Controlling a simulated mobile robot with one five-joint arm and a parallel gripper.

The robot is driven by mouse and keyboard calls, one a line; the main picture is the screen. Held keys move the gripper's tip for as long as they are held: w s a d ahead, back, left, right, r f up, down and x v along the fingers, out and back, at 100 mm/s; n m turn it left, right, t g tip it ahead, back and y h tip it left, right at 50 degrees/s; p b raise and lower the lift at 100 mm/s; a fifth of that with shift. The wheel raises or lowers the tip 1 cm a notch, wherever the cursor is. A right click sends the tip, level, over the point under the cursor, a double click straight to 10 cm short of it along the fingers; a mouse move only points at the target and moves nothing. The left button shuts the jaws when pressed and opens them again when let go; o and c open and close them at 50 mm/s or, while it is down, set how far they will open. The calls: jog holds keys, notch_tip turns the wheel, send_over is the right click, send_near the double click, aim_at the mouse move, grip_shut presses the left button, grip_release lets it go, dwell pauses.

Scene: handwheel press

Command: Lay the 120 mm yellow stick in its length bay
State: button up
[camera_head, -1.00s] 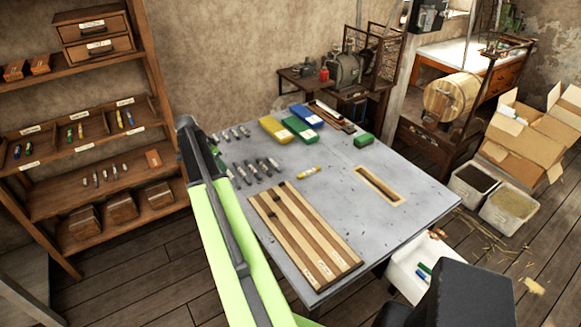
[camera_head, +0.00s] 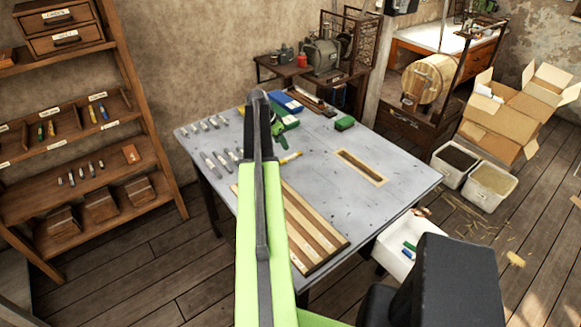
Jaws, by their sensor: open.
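The yellow stick (camera_head: 291,158) lies on the grey table, just right of my raised arm; its left end is close to or behind the arm. The wooden length-bay board (camera_head: 318,236) with long grooves lies on the near part of the table, its left side covered by my arm. Small labels show at its near end but are too small to read. My green and dark arm crosses the middle of the view, and a short green and dark part of it shows beyond the elbow, above the stick. My gripper's fingers are hidden behind the arm.
Several grey sticks (camera_head: 217,160) lie at the table's left. A blue box (camera_head: 287,103) and a green block (camera_head: 344,124) stand toward the back. A framed slot (camera_head: 361,166) is set in the right side. A white bin (camera_head: 398,255) stands beside the table's near right edge.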

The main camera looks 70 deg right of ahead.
aim_at(290, 157)
jog(key=b+x, duration=0.8)
jog(key=x, duration=0.2)
jog(key=shift+s+d, duration=0.15)
jog(key=shift+r, duration=0.1)
grip_shut()
